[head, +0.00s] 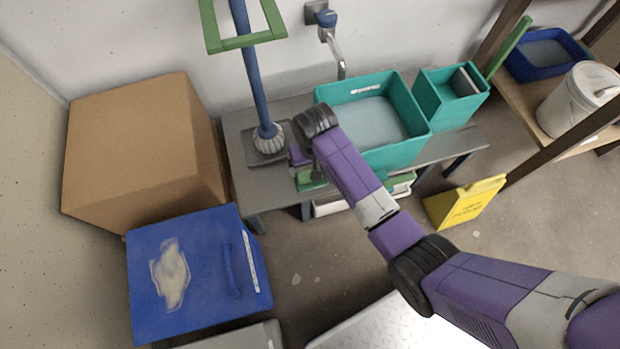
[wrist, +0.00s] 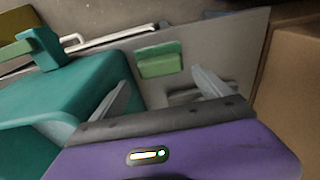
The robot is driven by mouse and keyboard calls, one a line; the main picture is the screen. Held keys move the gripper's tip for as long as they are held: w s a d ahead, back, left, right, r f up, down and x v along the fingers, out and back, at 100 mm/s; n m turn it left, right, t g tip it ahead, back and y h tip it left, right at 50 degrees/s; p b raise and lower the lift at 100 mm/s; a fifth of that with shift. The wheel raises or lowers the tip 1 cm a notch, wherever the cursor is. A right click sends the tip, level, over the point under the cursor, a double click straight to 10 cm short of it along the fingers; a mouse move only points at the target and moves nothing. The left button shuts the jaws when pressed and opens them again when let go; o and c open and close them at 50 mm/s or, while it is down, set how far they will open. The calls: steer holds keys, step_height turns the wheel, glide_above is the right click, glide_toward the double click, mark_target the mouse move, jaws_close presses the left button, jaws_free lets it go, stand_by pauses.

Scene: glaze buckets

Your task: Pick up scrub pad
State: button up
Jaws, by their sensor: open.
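My gripper (wrist: 161,80) is open and empty. Its two grey fingers point toward the pad, one on each side of it in the picture. The pad appears just beyond the fingertips, and I cannot tell the exact gap. In the head view my wrist mostly hides the gripper.
A teal tub (head: 408,150) stands on the bench (head: 243,182) close beside my gripper. A blue-handled brush (head: 258,80) stands left of it. A cardboard box (head: 140,150), blue lidded bin (head: 200,275) and yellow sign (head: 465,203) stand around the bench.

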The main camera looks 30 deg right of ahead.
steer(key=f+b, duration=0.1)
steer(key=f, duration=0.1)
steer(key=f+b, duration=0.1)
steer(key=f, duration=0.3)
steer(key=shift+w+d+f+b, duration=0.1)
steer(key=shift+w+f+b, duration=0.1)
steer(key=shift+w+b, duration=0.2)
steer(key=c, duration=1.2)
steer(key=shift+r, duration=0.1)
step_height(320, 180, up, 20)
steer(key=p, duration=0.7)
